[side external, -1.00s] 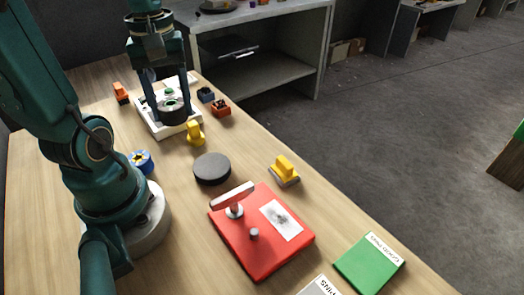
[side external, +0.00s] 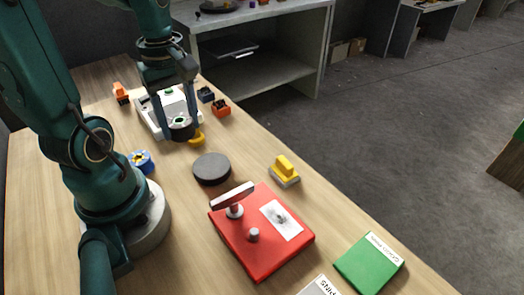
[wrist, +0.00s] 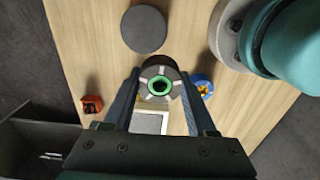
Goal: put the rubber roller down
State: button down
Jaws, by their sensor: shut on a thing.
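The rubber roller (side external: 180,131) appears as a short dark cylinder with a green hub. My gripper (side external: 180,128) is shut on it, with one finger on each side. In the wrist view the roller (wrist: 160,84) shows its round face, with pale spokes and a green centre, between the fingertips of my gripper (wrist: 160,80). It is close to the front edge of the white tray (side external: 152,123). I cannot tell whether its underside touches anything.
A yellow piece (side external: 198,138) is partly hidden behind a finger. A dark disc (side external: 212,168), a blue ring (side external: 141,161), a red plate with a lever (side external: 262,245), a yellow-handled block (side external: 284,170) and a red block (side external: 221,108) stand around. Bare wood lies between them.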

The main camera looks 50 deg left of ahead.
aim_at(211, 165)
jog(key=w+d+f, duration=0.1)
jog(key=d, duration=0.1)
jog(key=w+d+f, duration=0.1)
jog(key=w+f, duration=0.1)
jog(key=shift+d, duration=0.4)
jog(key=shift+f, duration=2)
jog(key=shift+f, duration=0.2)
jog(key=shift+c, duration=1)
grip_release()
